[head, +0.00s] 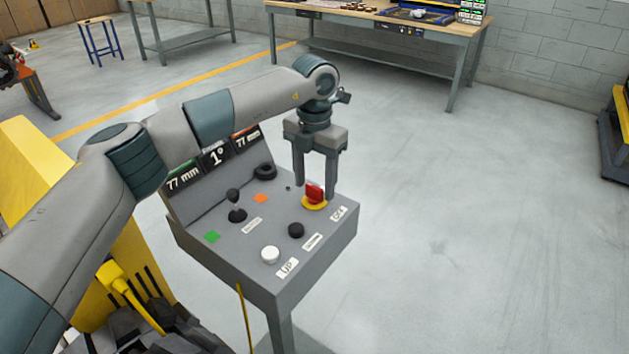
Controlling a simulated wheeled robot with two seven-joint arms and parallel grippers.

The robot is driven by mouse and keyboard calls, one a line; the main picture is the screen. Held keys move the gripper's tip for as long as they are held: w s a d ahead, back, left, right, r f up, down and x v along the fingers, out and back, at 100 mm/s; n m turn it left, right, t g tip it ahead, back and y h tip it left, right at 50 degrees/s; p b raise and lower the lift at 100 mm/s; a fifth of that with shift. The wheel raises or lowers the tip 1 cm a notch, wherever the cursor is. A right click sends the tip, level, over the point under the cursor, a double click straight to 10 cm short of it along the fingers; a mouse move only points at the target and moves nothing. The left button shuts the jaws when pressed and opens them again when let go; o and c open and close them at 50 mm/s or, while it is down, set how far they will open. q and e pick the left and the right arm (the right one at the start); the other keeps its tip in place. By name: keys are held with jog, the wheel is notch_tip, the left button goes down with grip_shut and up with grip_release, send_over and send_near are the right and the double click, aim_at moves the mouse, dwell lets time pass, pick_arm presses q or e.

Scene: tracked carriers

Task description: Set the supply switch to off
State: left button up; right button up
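The supply switch looks to be the red handle (315,191) on a yellow round base, at the right part of the grey console's (190,238) sloped top. My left gripper (316,191) points down over it from above. Its two fingers are apart, one on each side of the red handle, with the tips near the console top. I see a gap between fingers and handle, so I cannot make out contact. Which position the handle marks is too small to tell. My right gripper is not in view.
The console also carries a black joystick (236,207), a white button (270,255), a black button (296,230), a black knob (265,171), green and orange squares and small labels. Its displays (217,156) read 77 mm, 1° and 77 mm. The floor to the right is clear.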

aim_at(315, 187)
pick_arm(q)
jog(key=shift+r, duration=0.45)
notch_tip(315, 187, up, 16)
jog(key=b, duration=0.2)
jog(key=shift+r, duration=0.25)
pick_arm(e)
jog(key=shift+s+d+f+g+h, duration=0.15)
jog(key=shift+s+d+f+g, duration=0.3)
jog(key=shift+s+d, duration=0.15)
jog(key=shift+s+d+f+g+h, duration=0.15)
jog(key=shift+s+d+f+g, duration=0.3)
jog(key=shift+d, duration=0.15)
pick_arm(q)
jog(key=shift+f, duration=0.1)
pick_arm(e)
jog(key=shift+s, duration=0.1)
